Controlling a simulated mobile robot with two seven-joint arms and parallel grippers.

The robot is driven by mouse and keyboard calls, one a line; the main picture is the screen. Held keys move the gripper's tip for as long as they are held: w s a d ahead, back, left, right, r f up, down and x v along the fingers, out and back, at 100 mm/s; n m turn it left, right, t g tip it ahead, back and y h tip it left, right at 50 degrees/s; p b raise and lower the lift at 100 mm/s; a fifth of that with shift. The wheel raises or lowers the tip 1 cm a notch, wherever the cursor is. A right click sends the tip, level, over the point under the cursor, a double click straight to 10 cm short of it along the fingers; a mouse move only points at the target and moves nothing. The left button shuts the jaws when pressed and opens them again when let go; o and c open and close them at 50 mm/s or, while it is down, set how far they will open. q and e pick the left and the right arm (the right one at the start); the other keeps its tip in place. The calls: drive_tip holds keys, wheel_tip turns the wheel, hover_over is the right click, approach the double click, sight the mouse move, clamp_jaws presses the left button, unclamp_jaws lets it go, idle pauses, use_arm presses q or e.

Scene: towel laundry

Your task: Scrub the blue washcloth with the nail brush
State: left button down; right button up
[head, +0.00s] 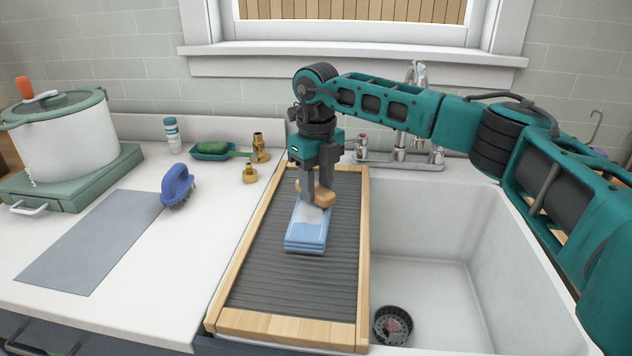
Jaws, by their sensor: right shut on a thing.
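The blue washcloth (306,238) lies folded on the ridged washboard (265,290), left of the sink. A whitish patch shows on its upper part, just below the brush. My right gripper (316,188) points down over the far end of the cloth. It is shut on a small tan wooden brush, the nail brush (323,199). The brush is at or just above the cloth; I cannot tell if it touches. Its bristles are mostly hidden. My left gripper is not in view.
The white sink (430,285) with a faucet (400,145) is at right. On the counter are a blue scrub brush (177,184), a grey mat (90,240), brass fittings (250,173), a green item in a teal dish (212,149), a small bottle (172,134) and a large pot (65,130).

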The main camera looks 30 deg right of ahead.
drive_tip(key=shift+s+a+p, duration=0.2)
drive_tip(key=shift+s+a, duration=0.35)
drive_tip(key=shift+s, duration=0.2)
drive_tip(key=shift+s+a+p, duration=0.15)
drive_tip(key=shift+s+a, duration=0.35)
drive_tip(key=shift+s, duration=0.25)
drive_tip(key=shift+s+a+f, duration=0.1)
drive_tip(key=shift+s+a, duration=0.5)
drive_tip(key=shift+s, duration=0.15)
drive_tip(key=shift+s+a, duration=0.55)
drive_tip(key=shift+s, duration=0.2)
drive_tip(key=shift+w+a, duration=0.15)
drive_tip(key=shift+a, duration=0.1)
drive_tip(key=shift+w, duration=0.15)
drive_tip(key=shift+w+d, duration=0.6)
drive_tip(key=shift+w, duration=0.15)
drive_tip(key=shift+w+d, duration=0.55)
drive_tip(key=shift+w, duration=0.2)
